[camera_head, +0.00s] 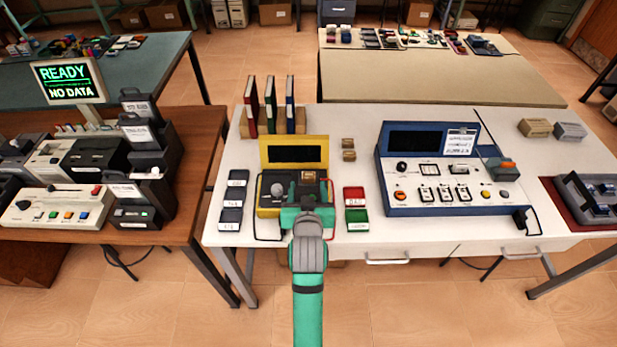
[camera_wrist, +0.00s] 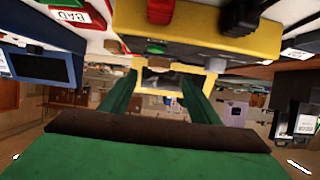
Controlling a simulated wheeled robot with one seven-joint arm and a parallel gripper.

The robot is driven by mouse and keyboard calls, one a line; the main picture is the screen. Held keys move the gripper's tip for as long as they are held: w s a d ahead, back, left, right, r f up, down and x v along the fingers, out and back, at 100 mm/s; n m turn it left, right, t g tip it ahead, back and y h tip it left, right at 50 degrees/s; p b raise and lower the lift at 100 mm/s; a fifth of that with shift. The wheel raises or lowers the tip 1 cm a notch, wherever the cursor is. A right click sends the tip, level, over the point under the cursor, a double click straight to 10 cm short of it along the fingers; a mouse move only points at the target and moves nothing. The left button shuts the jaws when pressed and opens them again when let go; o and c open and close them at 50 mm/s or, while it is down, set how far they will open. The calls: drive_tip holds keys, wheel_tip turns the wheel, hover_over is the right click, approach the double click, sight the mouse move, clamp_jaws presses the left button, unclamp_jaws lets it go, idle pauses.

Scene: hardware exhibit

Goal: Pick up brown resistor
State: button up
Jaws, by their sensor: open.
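Two small brown blocks, one (camera_head: 348,143) behind the other (camera_head: 348,156), lie on the white table right of the yellow tester (camera_head: 318,142). I cannot tell which block is the brown resistor. My green gripper (camera_head: 307,192) is over the front of the tester, close to its block, and partly hides the tester. In the wrist view, my gripper's fingers (camera_wrist: 160,82) are apart with nothing between them.
Red (camera_head: 355,193) and green (camera_head: 357,215) labelled bins lie right of the tester, and dark labelled boxes (camera_head: 232,197) left of it. A blue console (camera_head: 440,185) stands further right. Upright binders (camera_head: 270,105) stand behind. The table's back middle is clear.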

sight(309, 174)
drive_tip(key=shift+x, duration=3.4)
drive_tip(key=shift+d+r, duration=0.15)
drive_tip(key=shift+r, duration=0.05)
drive_tip(key=c, duration=1.1)
drive_tip(key=shift+c, duration=0.2)
